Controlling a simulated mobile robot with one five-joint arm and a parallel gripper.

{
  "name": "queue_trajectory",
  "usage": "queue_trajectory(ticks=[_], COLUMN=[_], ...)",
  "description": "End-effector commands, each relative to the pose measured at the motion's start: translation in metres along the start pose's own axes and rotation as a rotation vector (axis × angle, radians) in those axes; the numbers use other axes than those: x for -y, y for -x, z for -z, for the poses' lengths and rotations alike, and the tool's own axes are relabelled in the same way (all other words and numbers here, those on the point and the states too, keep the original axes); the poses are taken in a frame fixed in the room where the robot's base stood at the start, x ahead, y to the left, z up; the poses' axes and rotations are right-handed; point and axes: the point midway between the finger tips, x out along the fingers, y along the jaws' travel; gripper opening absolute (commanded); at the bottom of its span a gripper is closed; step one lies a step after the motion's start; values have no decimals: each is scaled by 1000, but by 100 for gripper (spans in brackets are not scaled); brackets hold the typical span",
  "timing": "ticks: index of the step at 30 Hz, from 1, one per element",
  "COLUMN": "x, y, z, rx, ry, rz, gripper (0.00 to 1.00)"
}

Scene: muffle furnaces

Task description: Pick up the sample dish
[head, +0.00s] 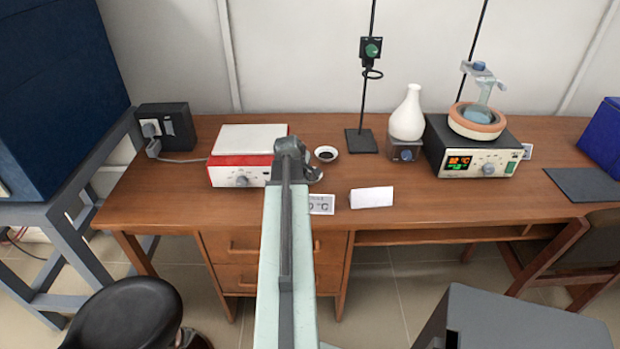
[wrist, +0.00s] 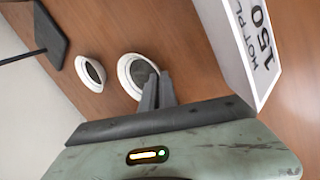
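Two small round white dishes with dark insides are on the brown wooden desk. One dish (head: 326,154) stands clear near the middle of the desk; it also shows in the wrist view (wrist: 90,71). The other dish (wrist: 127,66) looks larger in the wrist view, and my gripper's fingers overlap its lower right rim. In the head view my gripper (head: 294,170) mostly covers that dish. My gripper (wrist: 159,73) has its two fingers close together at the rim. I cannot tell whether they are shut or whether they touch the dish.
A red-and-white hot plate (head: 240,176) stands left of my gripper. A white card (head: 371,197) and a temperature sign (head: 321,205) stand at the front edge. A stand base (head: 361,141), a white flask (head: 408,115) and a black heating unit (head: 472,150) stand to the right.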

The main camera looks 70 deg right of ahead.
Motion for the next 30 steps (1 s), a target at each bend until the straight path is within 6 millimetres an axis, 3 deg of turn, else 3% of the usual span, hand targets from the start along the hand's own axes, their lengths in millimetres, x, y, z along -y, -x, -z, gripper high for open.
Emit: queue_trajectory(ticks=[22, 30], x=[-1, -20], y=[3, 37], z=[1, 1], rx=[-1, -1], ry=[1, 2], rz=[0, 0], gripper=[0, 0])
